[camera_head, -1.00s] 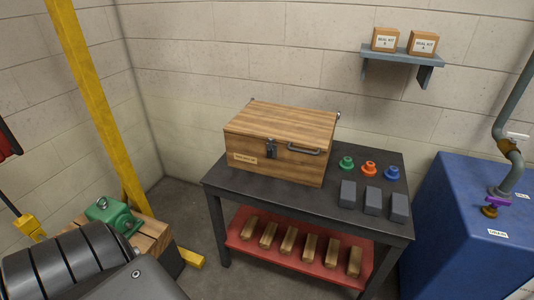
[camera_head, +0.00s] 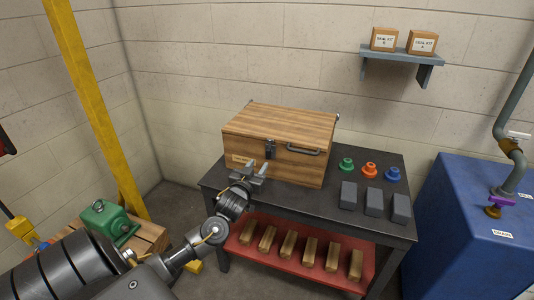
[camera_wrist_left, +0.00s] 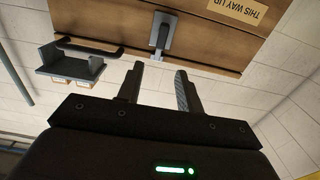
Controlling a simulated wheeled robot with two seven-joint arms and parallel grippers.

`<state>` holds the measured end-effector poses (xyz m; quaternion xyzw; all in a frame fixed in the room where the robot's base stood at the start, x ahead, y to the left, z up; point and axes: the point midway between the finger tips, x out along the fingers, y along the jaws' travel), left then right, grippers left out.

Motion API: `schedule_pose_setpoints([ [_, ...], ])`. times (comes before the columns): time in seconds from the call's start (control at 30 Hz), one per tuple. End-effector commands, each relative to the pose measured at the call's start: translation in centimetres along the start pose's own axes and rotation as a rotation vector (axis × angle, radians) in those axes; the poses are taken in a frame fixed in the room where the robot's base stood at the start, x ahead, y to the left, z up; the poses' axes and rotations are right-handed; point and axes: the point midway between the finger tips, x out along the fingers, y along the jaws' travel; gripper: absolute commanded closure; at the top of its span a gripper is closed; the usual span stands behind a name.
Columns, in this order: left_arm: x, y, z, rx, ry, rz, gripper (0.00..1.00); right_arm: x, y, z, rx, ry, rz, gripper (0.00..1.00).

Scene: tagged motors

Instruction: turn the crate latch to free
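The wooden crate (camera_head: 282,140) stands closed on a dark table. In the left wrist view the latch (camera_wrist_left: 163,34) appears upside down on the crate front (camera_wrist_left: 100,20). My left gripper (camera_head: 260,167) is just in front of the crate, a little below and left of the latch. Its fingers (camera_wrist_left: 160,88) are apart and empty in the left wrist view, with the latch beyond them, not between them. My right gripper is not in view.
The dark table (camera_head: 315,196) also holds green (camera_head: 346,164), orange (camera_head: 369,170) and blue (camera_head: 392,174) knobs and grey blocks (camera_head: 372,201). A red lower shelf (camera_head: 290,263) carries several wooden bars. A blue tank (camera_head: 460,230) stands right; a yellow post (camera_head: 95,110) stands left.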

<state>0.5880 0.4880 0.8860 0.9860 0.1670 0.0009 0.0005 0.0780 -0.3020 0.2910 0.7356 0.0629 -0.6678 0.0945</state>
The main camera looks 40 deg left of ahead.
Motion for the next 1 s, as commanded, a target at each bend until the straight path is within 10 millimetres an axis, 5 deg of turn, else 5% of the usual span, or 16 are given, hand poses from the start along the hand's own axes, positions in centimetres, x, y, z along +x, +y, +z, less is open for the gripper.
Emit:
schedule_pose_setpoints([
  [0.5,8.7,-0.1,0.0,0.002,0.000,-0.002,0.64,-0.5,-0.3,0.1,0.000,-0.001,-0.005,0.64],
  [1.0,9.9,0.0,0.1,0.001,-0.001,0.000,0.68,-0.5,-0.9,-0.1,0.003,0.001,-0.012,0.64],
])
